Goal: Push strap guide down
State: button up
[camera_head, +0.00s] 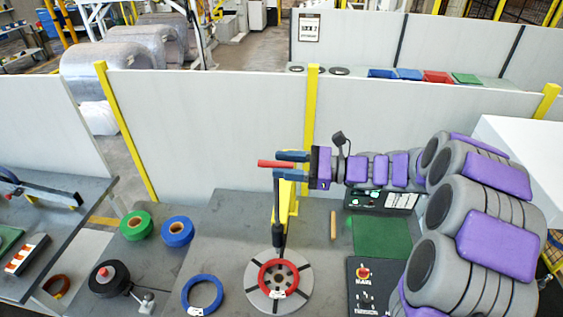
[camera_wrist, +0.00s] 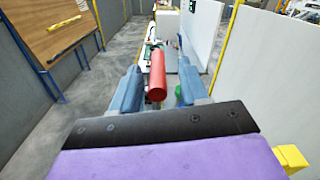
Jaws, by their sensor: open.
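A dark upright arm with a red bar handle (camera_head: 268,163) at its top appears to be the strap guide (camera_head: 277,215). It stands by a yellow post (camera_head: 291,200), its lower end over the red coil (camera_head: 265,279) on a grey round plate (camera_head: 297,297). My gripper (camera_head: 279,165) is open, coming from the right, with its two blue fingers around the handle end. In the wrist view the red handle (camera_wrist: 157,78) lies between the fingers, with a gap visible to either side. I cannot tell whether it touches them.
A blue ring coil (camera_head: 187,297) lies left of the plate. Green (camera_head: 136,226) and blue (camera_head: 177,232) rolls sit farther left. A black control panel (camera_head: 362,290) and green mat (camera_head: 381,238) are at right. Light panels (camera_head: 205,125) stand behind the table.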

jog(key=shift+w+a, duration=0.15)
jog(key=shift+a, duration=1.25)
jog(key=shift+d, duration=0.65)
jog(key=c, duration=0.3)
grip_shut()
jog(key=shift+r, duration=0.1)
